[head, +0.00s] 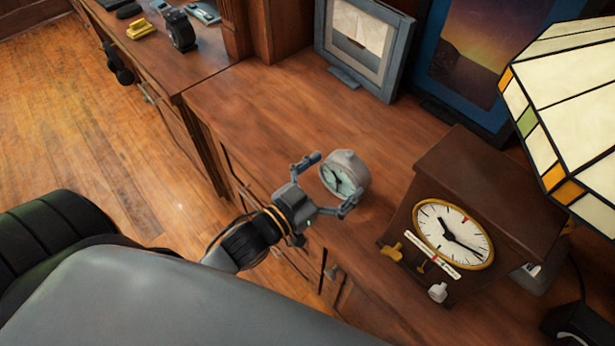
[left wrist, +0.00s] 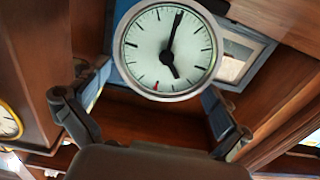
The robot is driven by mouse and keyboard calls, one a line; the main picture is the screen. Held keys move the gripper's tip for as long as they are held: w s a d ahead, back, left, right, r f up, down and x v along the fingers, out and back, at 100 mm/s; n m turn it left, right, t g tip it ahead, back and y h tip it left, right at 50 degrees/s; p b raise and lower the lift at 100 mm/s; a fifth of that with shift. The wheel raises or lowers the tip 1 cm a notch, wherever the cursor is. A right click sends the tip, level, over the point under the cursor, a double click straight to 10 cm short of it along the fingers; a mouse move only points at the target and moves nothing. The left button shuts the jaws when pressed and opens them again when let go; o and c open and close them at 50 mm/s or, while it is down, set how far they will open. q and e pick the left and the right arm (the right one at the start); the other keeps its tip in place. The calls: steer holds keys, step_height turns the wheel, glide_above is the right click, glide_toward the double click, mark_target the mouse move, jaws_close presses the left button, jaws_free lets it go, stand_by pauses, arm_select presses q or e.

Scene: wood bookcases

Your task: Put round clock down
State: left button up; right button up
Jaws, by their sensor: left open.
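The round clock (head: 345,172) has a grey case and a pale dial. It appears to stand on the wooden cabinet top, its dial facing my left gripper (head: 331,184). The gripper is open, with one finger on either side of the clock. In the left wrist view the round clock (left wrist: 168,50) shows its whole dial, beyond and between the spread fingers (left wrist: 152,113). I cannot tell whether either finger touches its case. The clock's underside is hidden in the head view. My right gripper is out of view.
A dark wooden box clock (head: 453,235) stands close on the right, below a stained-glass lamp shade (head: 570,95). A grey picture frame (head: 365,45) and a blue-framed picture (head: 470,60) stand behind. The cabinet top (head: 260,105) is clear at the left.

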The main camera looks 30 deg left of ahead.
arm_select(q)
steer(key=p+v, duration=0.1)
steer(key=v, duration=0.8)
steer(key=shift+s+a+r, duration=0.2)
steer(key=shift+s+r, duration=0.05)
steer(key=shift+r, duration=0.05)
